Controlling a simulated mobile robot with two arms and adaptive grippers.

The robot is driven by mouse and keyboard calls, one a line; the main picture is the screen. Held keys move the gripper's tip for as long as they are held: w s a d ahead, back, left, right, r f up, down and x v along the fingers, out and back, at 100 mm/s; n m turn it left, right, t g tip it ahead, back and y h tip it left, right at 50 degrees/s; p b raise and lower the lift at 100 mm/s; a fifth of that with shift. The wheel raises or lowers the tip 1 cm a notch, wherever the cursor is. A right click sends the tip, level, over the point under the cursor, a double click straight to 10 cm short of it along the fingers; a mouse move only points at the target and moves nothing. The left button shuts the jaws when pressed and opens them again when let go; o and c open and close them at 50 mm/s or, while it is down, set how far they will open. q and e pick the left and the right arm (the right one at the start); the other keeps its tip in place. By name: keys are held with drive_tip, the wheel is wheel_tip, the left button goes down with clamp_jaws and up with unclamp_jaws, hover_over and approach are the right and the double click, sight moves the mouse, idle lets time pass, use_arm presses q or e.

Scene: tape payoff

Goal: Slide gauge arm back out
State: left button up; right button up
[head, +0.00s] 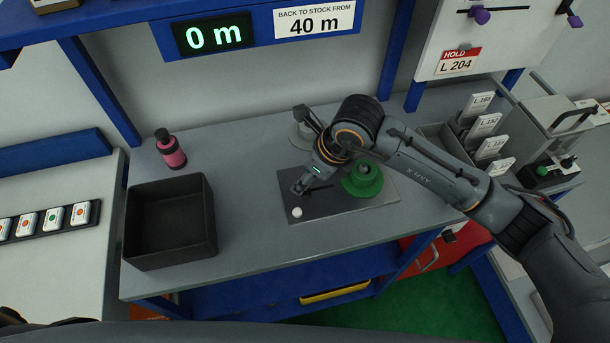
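A dark plate (350,207) lies on the grey bench, with a thin dark slot or bar near my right gripper's tip. A small white round knob (297,212) sits at its front left. I cannot make out the gauge arm clearly; my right gripper covers part of this area. A green spool (362,180) stands on the plate, right of the gripper. My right gripper (300,187) reaches in from the right, pointing down and left, its tip low over the plate behind the white knob. Its finger gap and any hold are unclear. My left gripper is out of view.
An empty black bin (134,222) and a pink bottle (170,149) are at left. Labelled card holders (483,124) stand at right. The display (213,35) reads 0 m. The bench between bin and plate is clear.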

drive_tip(key=v, duration=1)
drive_tip(key=shift+r, duration=0.3)
drive_tip(key=shift+s+d, duration=0.1)
